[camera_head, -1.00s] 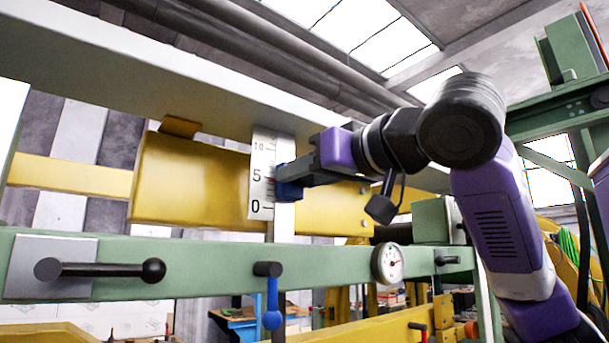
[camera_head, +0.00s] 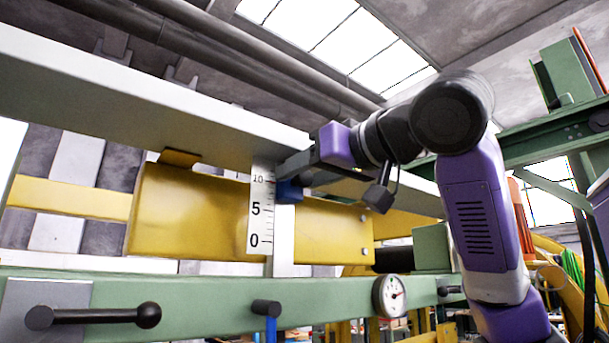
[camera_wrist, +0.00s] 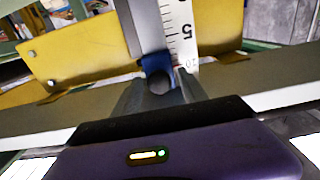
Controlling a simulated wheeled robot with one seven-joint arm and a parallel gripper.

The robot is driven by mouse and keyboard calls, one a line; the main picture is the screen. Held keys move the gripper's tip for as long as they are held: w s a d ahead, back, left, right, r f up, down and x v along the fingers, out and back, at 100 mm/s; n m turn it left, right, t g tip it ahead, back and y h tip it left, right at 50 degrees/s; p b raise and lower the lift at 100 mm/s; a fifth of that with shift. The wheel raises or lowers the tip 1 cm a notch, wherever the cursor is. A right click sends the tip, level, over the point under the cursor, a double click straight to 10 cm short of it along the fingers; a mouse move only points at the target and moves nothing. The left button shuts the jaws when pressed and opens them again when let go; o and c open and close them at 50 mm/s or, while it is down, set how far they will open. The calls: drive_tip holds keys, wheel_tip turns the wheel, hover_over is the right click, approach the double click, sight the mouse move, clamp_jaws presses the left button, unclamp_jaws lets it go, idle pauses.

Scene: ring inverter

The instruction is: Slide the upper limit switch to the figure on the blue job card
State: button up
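The blue limit switch slider (camera_head: 289,191) sits on a pale vertical rail beside the white scale (camera_head: 260,212), between the 5 and the 10 and nearer the 10. In the wrist view the blue slider (camera_wrist: 155,70) shows upside down, with a dark round knob (camera_wrist: 160,83) facing me. My gripper (camera_head: 293,174) is at the slider from the right. In the wrist view my gripper's fingers (camera_wrist: 160,92) lie on both sides of the knob and appear closed on it. The blue job card is not in view.
A pale beam (camera_head: 130,105) runs just above the scale and close over my gripper. A yellow beam (camera_head: 190,215) is behind the rail. Below are a green rail (camera_head: 190,300) with a black-handled lever (camera_head: 95,316), a blue-handled lever (camera_head: 268,310) and a dial gauge (camera_head: 390,295).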

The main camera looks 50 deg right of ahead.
drive_tip(key=b+v, duration=0.3)
drive_tip(key=v, duration=0.5)
idle(0.6)
